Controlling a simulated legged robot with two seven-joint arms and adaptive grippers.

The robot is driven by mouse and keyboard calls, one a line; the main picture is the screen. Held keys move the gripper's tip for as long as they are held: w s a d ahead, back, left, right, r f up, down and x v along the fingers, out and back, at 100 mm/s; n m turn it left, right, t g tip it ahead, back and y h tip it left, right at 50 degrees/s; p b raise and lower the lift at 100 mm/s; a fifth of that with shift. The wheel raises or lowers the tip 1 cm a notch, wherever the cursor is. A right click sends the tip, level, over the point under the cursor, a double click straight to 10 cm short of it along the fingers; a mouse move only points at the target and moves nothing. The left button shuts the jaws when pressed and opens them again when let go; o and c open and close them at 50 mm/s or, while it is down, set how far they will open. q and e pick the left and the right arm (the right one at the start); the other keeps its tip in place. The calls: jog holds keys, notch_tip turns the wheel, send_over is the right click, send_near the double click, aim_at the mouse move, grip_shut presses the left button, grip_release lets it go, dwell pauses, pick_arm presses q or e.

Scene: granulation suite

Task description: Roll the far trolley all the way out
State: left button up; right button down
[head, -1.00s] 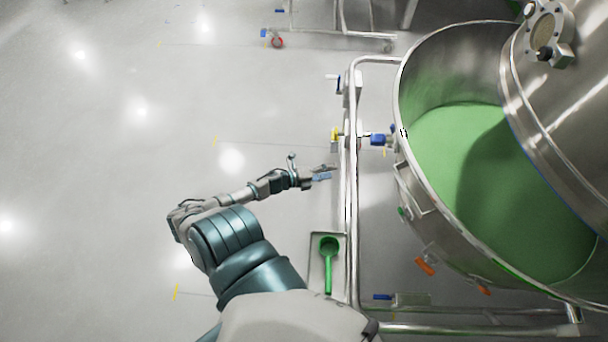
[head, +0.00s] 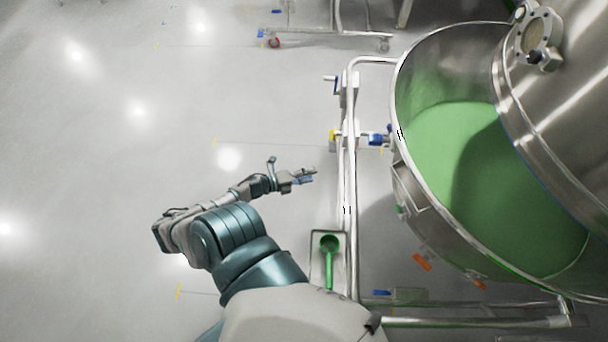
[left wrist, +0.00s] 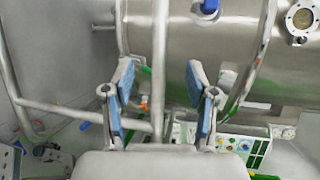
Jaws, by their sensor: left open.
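A steel trolley frame (head: 347,205) with a long rail stands right of my left arm in the head view. It sits beside a large steel vessel with green powder (head: 455,160). Another wheeled frame (head: 330,34), with a red caster, stands farther off at the top; I cannot tell for certain which is the far trolley. My left gripper (head: 308,176) is open and empty, a little left of the near rail and apart from it. In the left wrist view the gripper (left wrist: 160,95) has its blue-padded fingers spread, with a steel upright (left wrist: 160,60) showing between them. My right gripper is not in view.
A tray (head: 314,270) with a green scoop (head: 329,258) hangs at the near rail. Blue-handled (head: 378,138) and yellow fittings stick out around the rail. The grey floor (head: 90,150) to the left is clear, with small yellow marks.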

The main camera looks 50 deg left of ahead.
pick_arm(q)
jog(key=shift+v, duration=0.75)
jog(key=v, duration=1.2)
jog(key=shift+f, duration=0.15)
